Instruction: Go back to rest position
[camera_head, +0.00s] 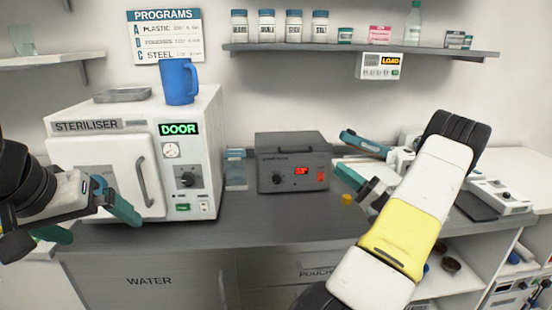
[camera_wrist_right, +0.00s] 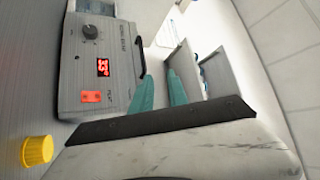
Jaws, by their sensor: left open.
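My left gripper (camera_head: 86,218) is in the head view at the lower left, in front of the steriliser. Its two teal fingers are spread wide apart with nothing between them. My right gripper (camera_head: 347,176) is over the counter, just right of the grey box with the red display. In the right wrist view its two teal fingers (camera_wrist_right: 161,90) stand apart with nothing between them.
The white steriliser (camera_head: 92,152) has its door shut, with a blue mug (camera_head: 179,82) and metal tray (camera_head: 122,95) on top. The grey box (camera_head: 291,146) and a yellow cap (camera_head: 346,198) are on the counter (camera_head: 270,215). A shelf (camera_head: 300,47) with jars hangs above.

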